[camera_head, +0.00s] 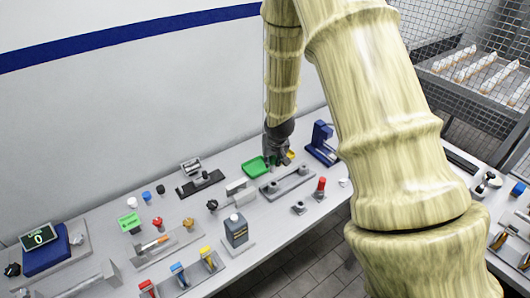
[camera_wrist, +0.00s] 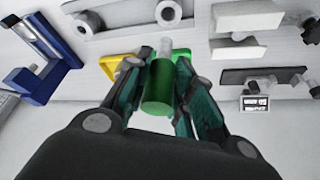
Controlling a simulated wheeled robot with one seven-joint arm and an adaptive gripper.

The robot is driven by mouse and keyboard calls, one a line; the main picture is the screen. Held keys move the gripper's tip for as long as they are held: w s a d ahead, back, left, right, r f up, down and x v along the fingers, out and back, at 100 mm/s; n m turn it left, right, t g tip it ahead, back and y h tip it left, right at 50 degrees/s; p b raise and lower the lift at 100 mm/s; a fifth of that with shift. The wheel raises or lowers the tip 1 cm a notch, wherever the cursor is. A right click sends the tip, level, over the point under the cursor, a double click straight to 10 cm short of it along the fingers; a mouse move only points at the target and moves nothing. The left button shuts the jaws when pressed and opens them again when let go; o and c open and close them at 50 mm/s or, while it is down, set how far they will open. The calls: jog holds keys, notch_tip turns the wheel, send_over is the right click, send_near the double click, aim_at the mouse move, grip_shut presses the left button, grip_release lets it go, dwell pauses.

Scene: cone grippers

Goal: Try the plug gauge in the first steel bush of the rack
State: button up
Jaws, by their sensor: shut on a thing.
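My gripper (camera_head: 278,158) is over the table, beside the rack, and in the wrist view its fingers (camera_wrist: 162,82) are shut on the plug gauge. The plug gauge has a green handle (camera_wrist: 159,90) and a pale steel plug end (camera_wrist: 165,47) pointing away from the wrist. The grey rack (camera_head: 288,183) lies just in front of the gripper and carries steel bushes (camera_head: 302,170). In the wrist view, bushes (camera_wrist: 168,12) show at the top edge, beyond the plug end. The plug end appears apart from them. In the head view the gripper mostly hides the gauge.
A green tray (camera_head: 255,167) and a yellow tray (camera_head: 291,154) lie close to the gripper. A blue stand (camera_head: 322,142) is to the right. A red-topped piece (camera_head: 320,187) stands near the front edge. A black-based fixture (camera_head: 201,183) and a dark box (camera_head: 236,230) are to the left.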

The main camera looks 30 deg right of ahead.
jog(key=shift+s+f+b, duration=0.2)
jog(key=shift+f+b, duration=0.1)
jog(key=shift+f, duration=0.3)
jog(key=f, duration=0.1)
jog(key=f+b, duration=0.2)
jog(key=shift+s+f, duration=0.1)
jog(key=shift+s, duration=0.3)
dwell(0.4)
